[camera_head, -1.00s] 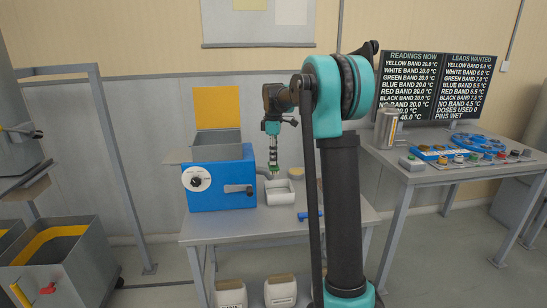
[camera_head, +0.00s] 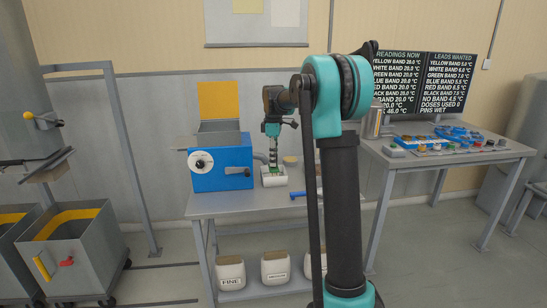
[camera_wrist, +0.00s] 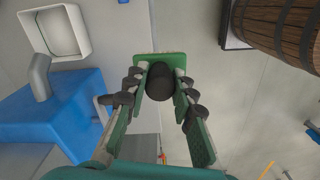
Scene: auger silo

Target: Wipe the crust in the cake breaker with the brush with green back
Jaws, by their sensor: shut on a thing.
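The blue machine (camera_head: 208,178) stands on the middle table, with an open grey hopper (camera_head: 219,139), a raised yellow panel and a round white dial. It seems to be the cake breaker and also shows in the wrist view (camera_wrist: 45,120). No crust can be made out. My gripper (camera_head: 273,160) is right of the machine, pointing down. In the wrist view it (camera_wrist: 160,88) is shut on the dark round handle of the brush with green back (camera_wrist: 150,59). The brush's green also shows in the head view (camera_head: 270,171). Its bristles are hidden.
A white tray (camera_head: 275,181) is close to the brush; touching cannot be told. A blue-handled tool (camera_head: 301,194) lies near the table's right side. Labelled containers (camera_head: 275,270) stand below. Wheeled bins (camera_head: 82,250) stand left; a control table (camera_head: 455,157) stands right. A wooden barrel-like thing (camera_wrist: 285,25) shows in the wrist view.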

